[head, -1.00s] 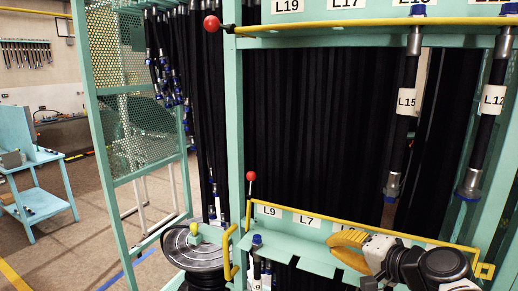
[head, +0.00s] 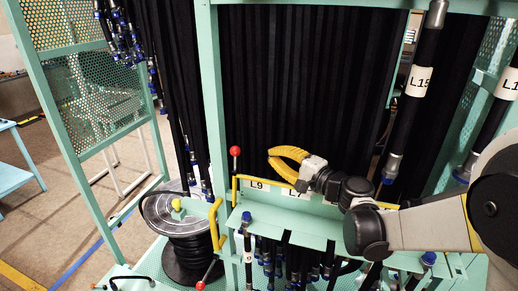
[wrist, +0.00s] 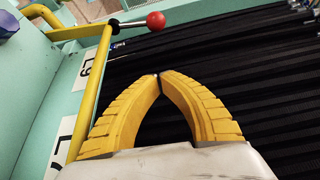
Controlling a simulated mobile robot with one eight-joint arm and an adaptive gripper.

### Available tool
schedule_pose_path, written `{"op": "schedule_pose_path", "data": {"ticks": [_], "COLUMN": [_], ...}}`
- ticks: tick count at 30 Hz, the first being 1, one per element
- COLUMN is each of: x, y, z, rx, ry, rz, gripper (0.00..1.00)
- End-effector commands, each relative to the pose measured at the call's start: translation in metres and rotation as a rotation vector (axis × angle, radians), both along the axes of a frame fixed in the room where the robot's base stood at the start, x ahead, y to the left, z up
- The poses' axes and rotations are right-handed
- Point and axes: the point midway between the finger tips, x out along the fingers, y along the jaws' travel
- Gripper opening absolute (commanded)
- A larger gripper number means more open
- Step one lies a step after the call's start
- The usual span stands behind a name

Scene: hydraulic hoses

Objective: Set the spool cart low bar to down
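The low bar (head: 268,182) is a yellow rail running along the lower hose shelf, above the L9 label. A red ball knob (head: 235,151) stands on a short dark stem at its left end. In the wrist view the yellow bar (wrist: 92,92) runs up the left side, and the red knob (wrist: 156,20) is at top centre. My gripper (head: 272,156) has yellow fingers and is just right of the knob, apart from it. In the wrist view my gripper's fingertips (wrist: 160,75) meet with nothing between them. My arm hides the bar's right part.
A hose reel (head: 180,215) with a yellow knob stands left of the shelf. Black hoses (head: 290,80) hang behind the bar. The L15 hose (head: 421,80) hangs to the right. A green frame post (head: 212,100) rises beside the red knob.

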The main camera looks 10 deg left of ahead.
Motion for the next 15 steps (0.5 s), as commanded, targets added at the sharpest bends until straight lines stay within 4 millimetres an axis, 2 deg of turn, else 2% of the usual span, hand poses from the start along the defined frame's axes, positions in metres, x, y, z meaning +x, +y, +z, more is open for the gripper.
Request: {"op": "schedule_pose_path", "data": {"ticks": [15], "x": [0.05], "y": [0.083], "z": [-0.002], "rx": [-0.001], "ry": [0.001], "rz": [0.003], "gripper": [0.0]}}
